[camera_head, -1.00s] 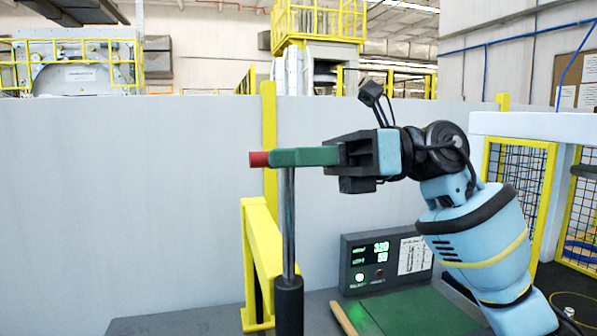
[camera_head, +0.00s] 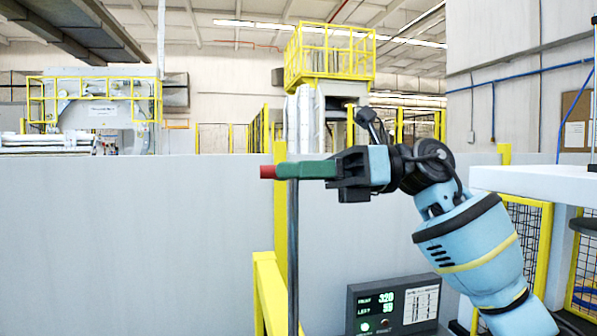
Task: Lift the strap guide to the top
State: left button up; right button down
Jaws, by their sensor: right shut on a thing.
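The strap guide's green handle (camera_head: 308,170) with a red end (camera_head: 267,172) lies level in the camera_head view. A thin dark upright pole (camera_head: 293,258) runs down from beneath it to the bottom edge of the picture. My right gripper (camera_head: 345,172) is shut on the right end of the green handle, its arm coming in from the right. The lower end of the pole is out of view. My left gripper is not in view.
A control panel (camera_head: 392,304) with lit green digits stands at the lower right of the pole. A yellow rail (camera_head: 268,290) stands just left of the pole. A grey wall (camera_head: 130,245) fills the left side. A white ledge (camera_head: 540,184) is at the right.

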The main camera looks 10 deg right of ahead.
jog(key=c, duration=1.5)
grip_release()
jog(key=shift+s+r, duration=0.1)
jog(key=shift+r, duration=0.3)
jog(key=shift+o, duration=0.7)
jog(key=shift+f, duration=0.1)
jog(key=shift+d+f, duration=0.1)
